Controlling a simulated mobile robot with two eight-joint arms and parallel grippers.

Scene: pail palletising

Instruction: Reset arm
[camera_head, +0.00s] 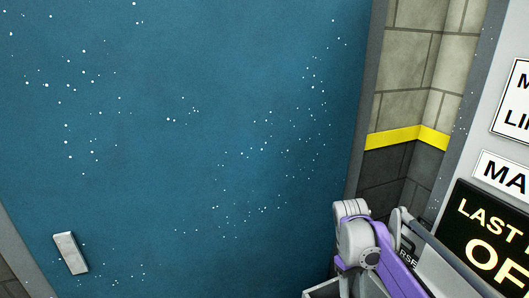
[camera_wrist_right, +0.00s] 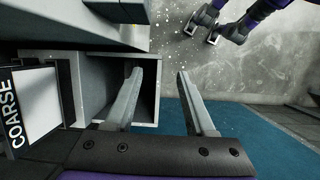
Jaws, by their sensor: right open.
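My right gripper (camera_wrist_right: 159,73) shows in the right wrist view with its two grey fingers wide apart and nothing between them. Its left finger overlaps the opening of a grey open-topped box (camera_wrist_right: 146,100) in the picture; whether it touches the box I cannot tell. A purple and grey arm part, which looks like my left gripper (camera_wrist_right: 210,28), shows at the top right of that view, apart from the right one; its jaw opening is unclear. In the head view a purple and grey arm link (camera_head: 365,248) of mine enters at the lower right, with no fingers visible.
A large blue speckled surface (camera_head: 200,120) with a small grey block (camera_head: 70,252) fills the head view. A stone wall (camera_head: 425,65) with a yellow band and signs (camera_head: 505,175) stand right. A COARSE label (camera_wrist_right: 12,110) is beside the box. Grey speckled floor (camera_wrist_right: 260,65) looks clear.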

